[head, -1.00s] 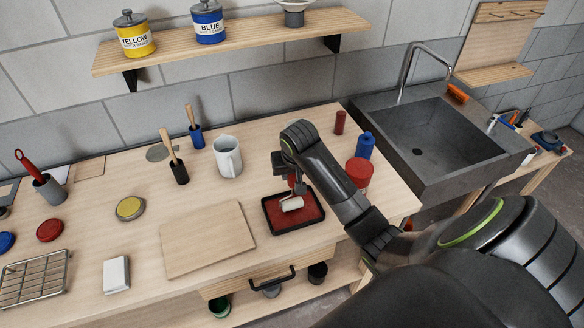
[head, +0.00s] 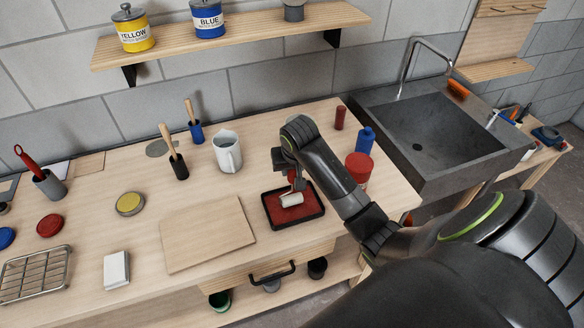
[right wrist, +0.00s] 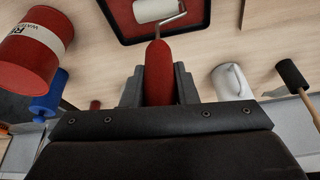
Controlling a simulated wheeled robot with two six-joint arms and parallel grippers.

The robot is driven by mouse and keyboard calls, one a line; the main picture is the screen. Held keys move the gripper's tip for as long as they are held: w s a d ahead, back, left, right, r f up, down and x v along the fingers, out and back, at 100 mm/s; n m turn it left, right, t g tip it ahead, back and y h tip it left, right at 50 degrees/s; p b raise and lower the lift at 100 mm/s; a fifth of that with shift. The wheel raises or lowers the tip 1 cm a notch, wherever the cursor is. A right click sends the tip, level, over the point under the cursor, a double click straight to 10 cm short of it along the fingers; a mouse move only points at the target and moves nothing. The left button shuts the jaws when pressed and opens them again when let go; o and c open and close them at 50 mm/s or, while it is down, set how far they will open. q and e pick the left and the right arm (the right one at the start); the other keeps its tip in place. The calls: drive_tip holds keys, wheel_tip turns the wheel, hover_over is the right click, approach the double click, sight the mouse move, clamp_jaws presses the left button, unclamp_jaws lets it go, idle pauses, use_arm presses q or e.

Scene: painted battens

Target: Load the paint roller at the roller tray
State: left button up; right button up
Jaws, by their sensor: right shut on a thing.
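The roller tray (head: 276,220) is a black tray with a red inside, on the bench near its front edge. The paint roller (head: 291,199) has a white sleeve, which is at the tray's red floor; I cannot tell whether it touches. My right gripper (head: 298,180) is above the back of the tray and shut on the roller's red handle. In the right wrist view the red handle (right wrist: 158,75) sits between the jaws, and the white sleeve (right wrist: 155,10) is over the tray (right wrist: 206,22). My left gripper is not in view.
A white mug (head: 227,152) is behind and left of the tray. A wooden board (head: 206,234) lies left of it. The sink (head: 440,145) is at the right.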

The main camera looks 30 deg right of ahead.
drive_tip(key=shift+f, duration=0.4)
idle(1.3)
drive_tip(key=shift+r, duration=0.1)
drive_tip(key=shift+r, duration=3.45)
drive_tip(key=shift+f, duration=0.1)
